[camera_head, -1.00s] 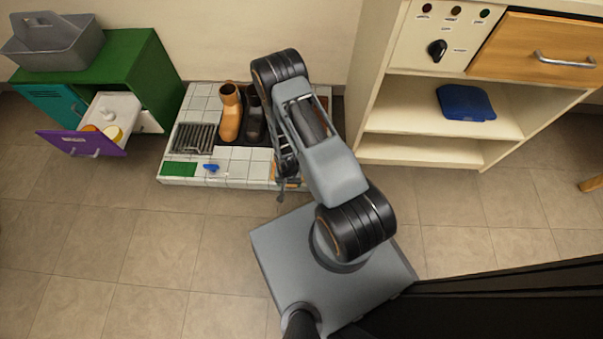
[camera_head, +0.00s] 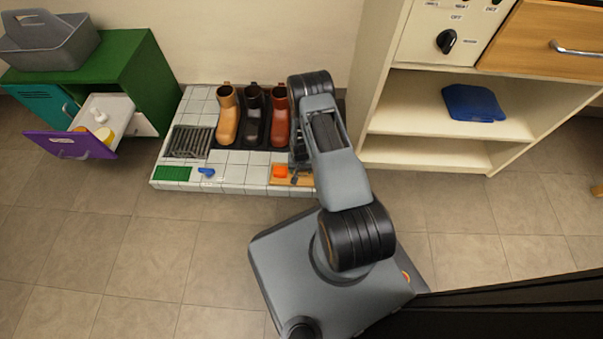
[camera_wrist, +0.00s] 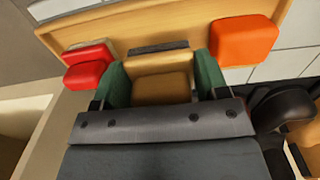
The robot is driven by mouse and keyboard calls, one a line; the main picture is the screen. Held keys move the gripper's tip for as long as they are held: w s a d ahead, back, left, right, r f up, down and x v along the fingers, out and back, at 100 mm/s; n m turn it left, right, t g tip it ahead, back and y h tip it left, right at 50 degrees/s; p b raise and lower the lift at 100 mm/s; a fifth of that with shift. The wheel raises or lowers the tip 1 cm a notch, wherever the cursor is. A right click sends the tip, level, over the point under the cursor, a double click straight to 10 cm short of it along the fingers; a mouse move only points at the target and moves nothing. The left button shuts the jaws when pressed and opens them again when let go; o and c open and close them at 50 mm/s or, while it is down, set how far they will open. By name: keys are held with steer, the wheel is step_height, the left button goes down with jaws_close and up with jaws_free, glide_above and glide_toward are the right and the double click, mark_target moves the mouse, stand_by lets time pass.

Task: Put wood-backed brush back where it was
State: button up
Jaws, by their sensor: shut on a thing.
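The wood-backed brush (camera_wrist: 160,88) shows in the wrist view as a tan wooden block. My gripper (camera_wrist: 162,76) is shut on it, with a green-padded finger on each side. The brush is over or at a wooden tray (camera_wrist: 130,24), between a red block (camera_wrist: 88,66) and an orange block (camera_wrist: 243,40). I cannot tell whether it touches the tray. A dark strip (camera_wrist: 158,47) lies just beyond the brush. In the head view my gripper (camera_head: 297,173) is at the tray (camera_head: 303,182), right of the orange block (camera_head: 280,170); the brush is not clear there.
Tan (camera_head: 227,115), black (camera_head: 253,115) and red-brown (camera_head: 279,115) boots stand on the white tiled platform (camera_head: 232,172). A blue object (camera_head: 206,172) and a grate (camera_head: 187,142) lie left. A cream shelf unit (camera_head: 385,145) rises close to my arm's right. A purple drawer (camera_head: 70,145) stands open.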

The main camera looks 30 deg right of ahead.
mark_target(301, 173)
steer(key=shift+w+d+f+b, duration=0.15)
steer(key=shift+f+b, duration=0.5)
steer(key=shift+f, duration=1.15)
steer(key=shift+f, duration=0.2)
steer(key=o, duration=0.8)
steer(key=shift+r, duration=0.1)
